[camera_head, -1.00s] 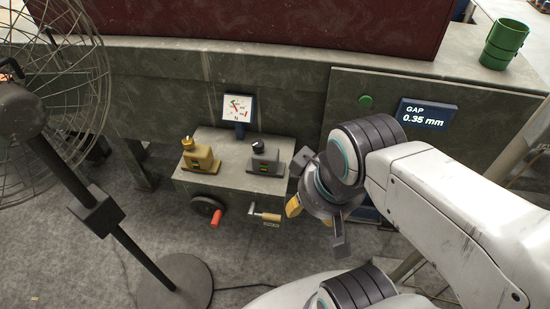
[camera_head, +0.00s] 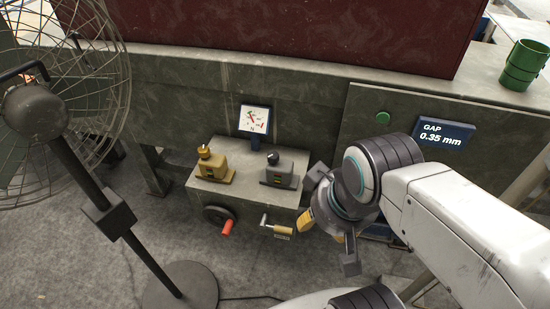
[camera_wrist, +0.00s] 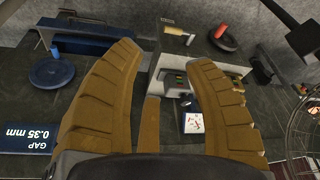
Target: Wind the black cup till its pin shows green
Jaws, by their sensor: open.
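The black cup (camera_head: 272,158) sits on top of a grey block (camera_head: 280,174) on the small metal cabinet (camera_head: 257,198). A small red and green mark shows on the block's front; the pin's colour is too small to tell. My gripper (camera_head: 328,236) is open and empty, to the right of and in front of the cabinet, apart from the cup. In the wrist view my two ribbed fingers (camera_wrist: 165,60) are spread wide. The grey block (camera_wrist: 180,82) shows between them; I cannot make out the cup clearly there.
A brass block (camera_head: 212,168) stands left of the grey one, with a dial (camera_head: 255,119) behind. A red-handled wheel (camera_head: 220,219) and a yellow-handled crank (camera_head: 279,228) project from the cabinet front. A fan (camera_head: 108,212) stands left. A display (camera_head: 444,134) reads GAP 0.35 mm.

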